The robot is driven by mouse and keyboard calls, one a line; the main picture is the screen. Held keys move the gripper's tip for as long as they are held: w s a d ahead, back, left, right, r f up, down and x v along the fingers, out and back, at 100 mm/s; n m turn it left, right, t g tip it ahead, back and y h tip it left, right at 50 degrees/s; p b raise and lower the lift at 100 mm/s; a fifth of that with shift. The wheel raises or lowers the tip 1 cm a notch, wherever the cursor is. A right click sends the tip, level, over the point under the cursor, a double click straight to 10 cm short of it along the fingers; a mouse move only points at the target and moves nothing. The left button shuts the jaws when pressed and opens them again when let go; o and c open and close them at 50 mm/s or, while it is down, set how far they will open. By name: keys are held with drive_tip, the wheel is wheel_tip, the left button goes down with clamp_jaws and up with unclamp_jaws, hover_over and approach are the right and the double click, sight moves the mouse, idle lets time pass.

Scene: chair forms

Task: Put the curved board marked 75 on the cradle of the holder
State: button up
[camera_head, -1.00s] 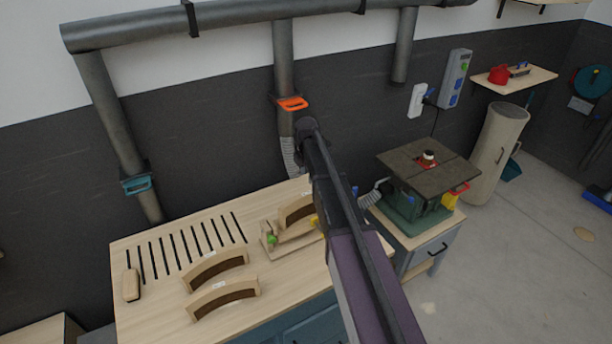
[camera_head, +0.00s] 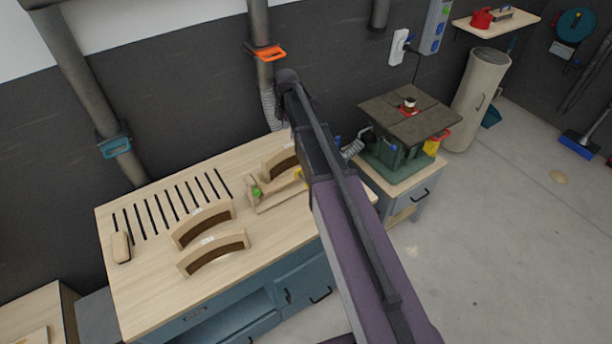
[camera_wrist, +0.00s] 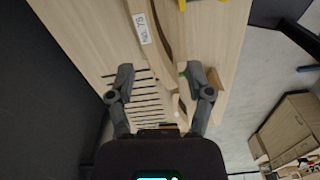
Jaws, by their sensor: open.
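The curved board marked 75 (camera_head: 276,165) is a light wooden arch with a dark inner side, standing towards the back of the bench. In the wrist view, its white label (camera_wrist: 143,28) reads NO. 75. The wooden holder (camera_head: 275,195), with a green knob and a yellow part, lies just in front of it; my arm partly covers its right end. Its cradle is not clear to me. My gripper (camera_wrist: 160,72) is open and empty above the bench, its fingers spread near the board's near end. My arm hides the gripper in the head view.
Two similar curved boards (camera_head: 203,223) (camera_head: 214,252) stand left of the holder on the bench (camera_head: 150,290). A machine on a cabinet (camera_head: 408,120) stands to the right. Pipes run along the wall.

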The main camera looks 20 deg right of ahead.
drive_tip(key=s+m, duration=2)
drive_tip(key=s, duration=0.7)
drive_tip(key=shift+a, duration=0.1)
